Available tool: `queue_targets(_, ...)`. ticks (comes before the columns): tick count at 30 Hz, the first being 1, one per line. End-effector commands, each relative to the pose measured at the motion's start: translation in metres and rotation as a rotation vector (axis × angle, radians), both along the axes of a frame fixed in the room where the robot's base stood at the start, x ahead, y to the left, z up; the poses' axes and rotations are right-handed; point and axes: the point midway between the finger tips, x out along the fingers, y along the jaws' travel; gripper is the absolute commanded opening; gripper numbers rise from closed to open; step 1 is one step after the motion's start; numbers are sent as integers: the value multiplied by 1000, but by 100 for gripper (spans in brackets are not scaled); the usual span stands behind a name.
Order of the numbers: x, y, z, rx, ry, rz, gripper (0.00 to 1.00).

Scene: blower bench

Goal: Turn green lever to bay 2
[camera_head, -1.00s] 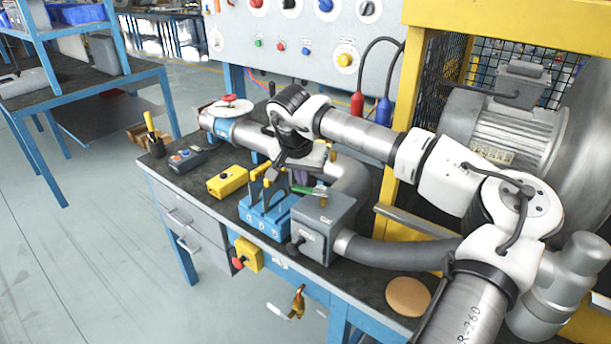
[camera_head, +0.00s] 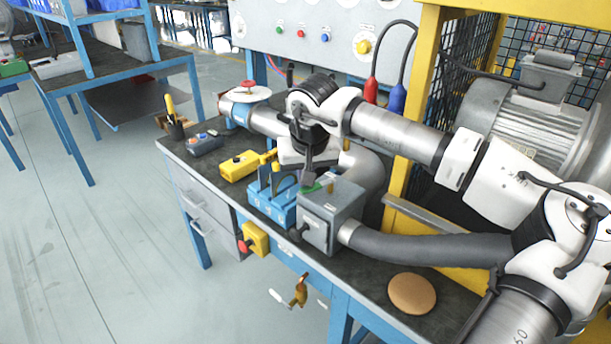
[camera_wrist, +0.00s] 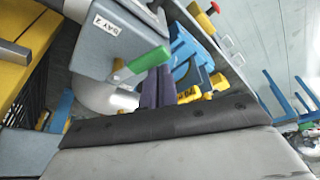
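The green lever (camera_wrist: 140,65) sits on the grey box (camera_wrist: 97,48), which carries a "BAY 2" label (camera_wrist: 112,25) in the wrist view. The lever's handle points away from the label side. In the head view the lever (camera_head: 312,187) is a small green strip on top of the grey box (camera_head: 335,200), partly hidden by my gripper (camera_head: 307,180). In the wrist view the two purple fingers of my gripper (camera_wrist: 158,72) lie close together beside the lever's handle end. They look shut, with nothing seen between them. Whether they touch the lever cannot be told.
A blue block with upright parts (camera_head: 272,200) stands left of the grey box. A yellow box (camera_head: 240,165) and a grey button box (camera_head: 205,143) lie farther left. A thick grey hose (camera_head: 430,245) runs right from the box. A round tan disc (camera_head: 412,293) lies near the front edge.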

Motion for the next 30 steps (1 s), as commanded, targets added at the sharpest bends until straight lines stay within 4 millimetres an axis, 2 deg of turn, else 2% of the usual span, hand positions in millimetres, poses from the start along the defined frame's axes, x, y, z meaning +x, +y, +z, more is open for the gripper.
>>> queue_targets(10, -1, -1, 0, 1, 2, -1, 0)
queue_targets(21, 8, -14, 0, 0, 1, -2, 0)
queue_targets(30, 8, -14, 0, 0, 1, -1, 0)
